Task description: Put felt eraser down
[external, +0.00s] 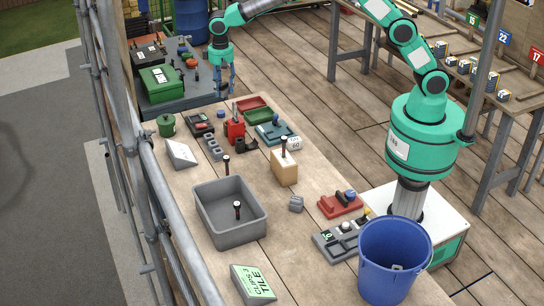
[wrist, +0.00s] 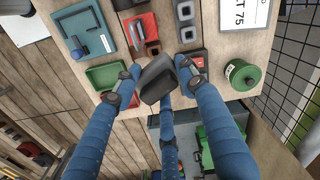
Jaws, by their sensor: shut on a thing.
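My gripper (external: 223,93) hangs fingers-down near the far end of the long wooden table. In the wrist view, its blue fingers (wrist: 164,78) close around a dark grey block with a raised grip, likely the felt eraser (wrist: 156,84). The eraser sits tilted between the fingertips. The fingers hide part of the tabletop below.
A grey bin (external: 215,232) and blue bucket (external: 395,270) stand nearer. Scaffold poles (external: 125,165) run along the left.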

